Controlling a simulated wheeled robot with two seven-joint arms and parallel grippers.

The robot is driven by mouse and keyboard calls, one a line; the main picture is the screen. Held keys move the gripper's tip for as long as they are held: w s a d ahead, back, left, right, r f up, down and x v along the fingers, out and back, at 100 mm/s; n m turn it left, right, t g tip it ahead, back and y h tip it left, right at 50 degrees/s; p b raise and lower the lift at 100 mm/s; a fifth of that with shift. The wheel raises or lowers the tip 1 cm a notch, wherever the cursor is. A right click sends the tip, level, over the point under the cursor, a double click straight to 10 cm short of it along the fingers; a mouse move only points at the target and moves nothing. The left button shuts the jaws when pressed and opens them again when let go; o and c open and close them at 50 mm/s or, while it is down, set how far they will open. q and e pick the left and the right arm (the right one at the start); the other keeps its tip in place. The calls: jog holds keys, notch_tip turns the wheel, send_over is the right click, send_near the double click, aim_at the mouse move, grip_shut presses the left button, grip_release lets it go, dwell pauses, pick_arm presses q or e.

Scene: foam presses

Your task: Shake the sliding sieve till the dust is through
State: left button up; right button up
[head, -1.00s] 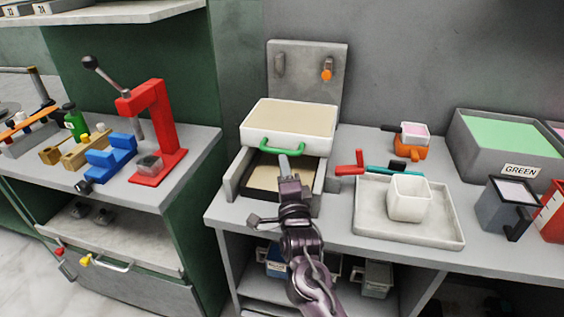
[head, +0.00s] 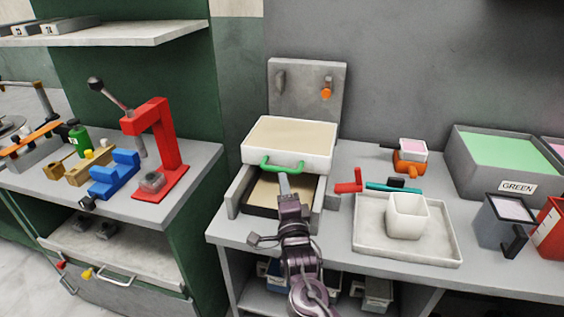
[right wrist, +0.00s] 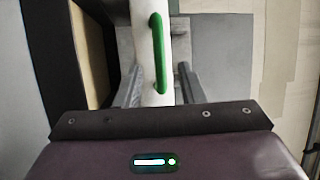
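The sliding sieve (head: 292,151) is a white box with a beige layer inside, sitting on grey rails (head: 237,190) at the middle of the bench. Its green handle (head: 281,164) faces me. Below it a beige-filled tray (head: 270,192) shows in part. My right gripper (head: 284,180) is at the handle from the front. In the right wrist view the handle (right wrist: 158,55) and the white sieve wall lie between two grey fingers (right wrist: 160,85), which stand apart with gaps beside the handle. Whether the fingers touch it cannot be told. My left gripper is not in view.
A white cup (head: 407,216) stands in a pale tray (head: 436,243) to the right. A red-handled tool (head: 349,186) lies beside the rails. A backplate (head: 308,90) rises behind the sieve. A red press (head: 162,150) stands on the left bench, and a green-filled bin (head: 490,155) at right.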

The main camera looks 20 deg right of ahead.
aim_at(280, 170)
jog(key=p+x, duration=0.1)
jog(key=x, duration=0.5)
jog(key=shift+w+r, duration=0.1)
jog(key=shift+w, duration=0.3)
grip_shut()
